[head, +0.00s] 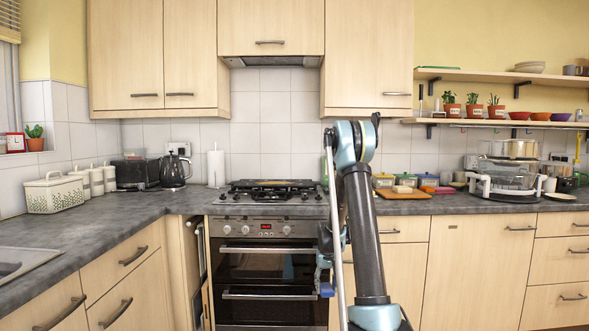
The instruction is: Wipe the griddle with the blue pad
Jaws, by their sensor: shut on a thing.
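My gripper (325,279) hangs low in front of the oven's right side, partly hidden by my arm. It is shut on a small blue pad (327,290), which shows at its lower end, below counter height. The hob (270,197) is on the counter above the oven, up and to the left of my gripper. A low, flat dark thing with a brownish top (277,183) lies on it; it may be the griddle, but it is too small to tell. My gripper and the pad are apart from it.
The oven (267,262) is closed. A sink edge (28,262) shows at left. A kettle (174,171) and paper roll (216,167) stand left of the hob. Lidded jars (427,181), a cutting board (402,193) and a glass appliance (507,182) stand on the right counter.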

